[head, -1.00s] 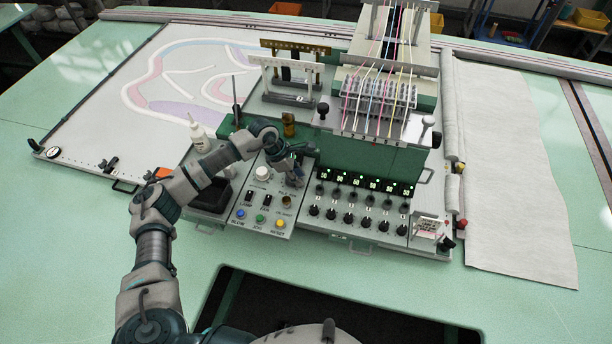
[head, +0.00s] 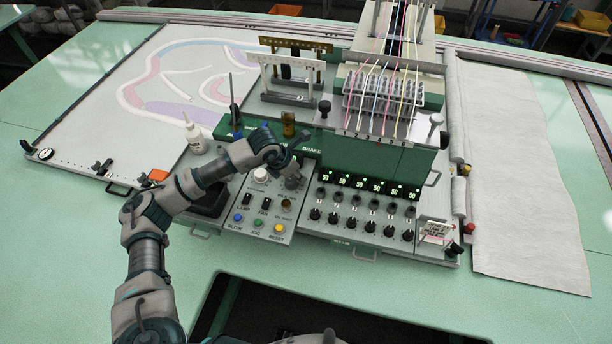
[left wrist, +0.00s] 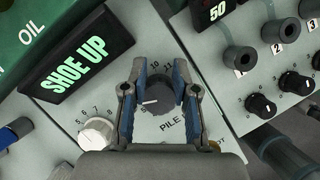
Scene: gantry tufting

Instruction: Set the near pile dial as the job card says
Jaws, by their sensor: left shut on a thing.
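The pile dial (left wrist: 157,99) is a black knob with a white pointer line, on a grey panel with a printed number scale and the word "PILE". In the left wrist view its pointer lies toward the left. My left gripper (left wrist: 152,80) has its two blue-padded fingers on either side of the knob and is shut on it. In the head view the left gripper (head: 291,172) is over the control panel and mostly hides the dial. My right gripper is out of view.
A white knob (left wrist: 97,133) sits close left of the dial. A lit "SHOE UP" sign (left wrist: 77,63) is above it. Blue, green and yellow buttons (head: 258,221) lie in front. Several small black knobs under green "50" displays (head: 370,184) are to the right.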

